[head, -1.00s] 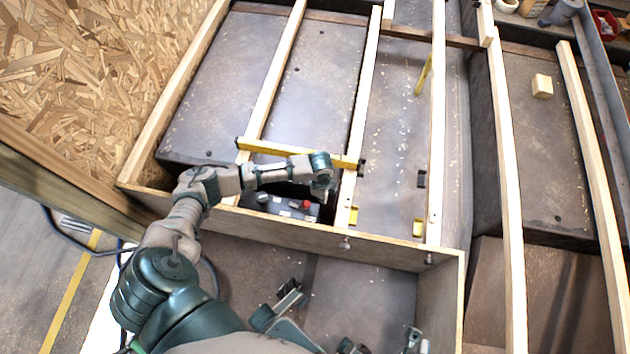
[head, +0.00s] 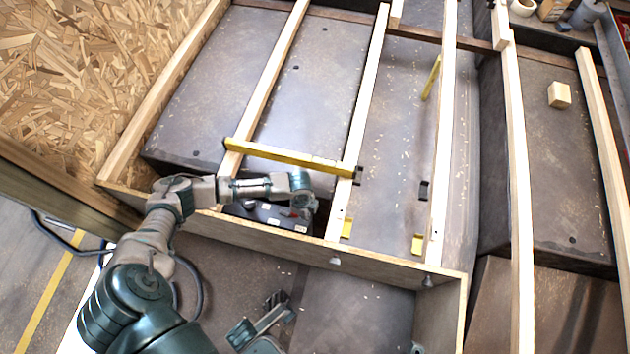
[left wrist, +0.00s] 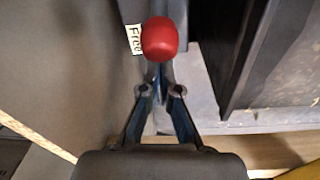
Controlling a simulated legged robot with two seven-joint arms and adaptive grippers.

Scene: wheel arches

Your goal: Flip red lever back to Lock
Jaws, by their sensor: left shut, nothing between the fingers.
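The red lever knob (left wrist: 160,39) shows in the left wrist view beside a white label reading "Free" (left wrist: 135,39). In the head view the lever (head: 289,214) is a small red spot on a dark box (head: 262,211), partly hidden by my left wrist. My left gripper (left wrist: 160,78) is shut and empty, its fingertips meeting just below the knob in the picture. Whether they touch the lever I cannot tell. In the head view the left gripper is largely hidden under the wrist. No "Lock" label is readable.
A yellow bar (head: 285,156) crosses the wooden slats just beyond my left wrist. A wooden front board (head: 385,265) runs along the near side of the box. A small wooden block (head: 559,95) lies far right. The dark panels between the slats are mostly bare.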

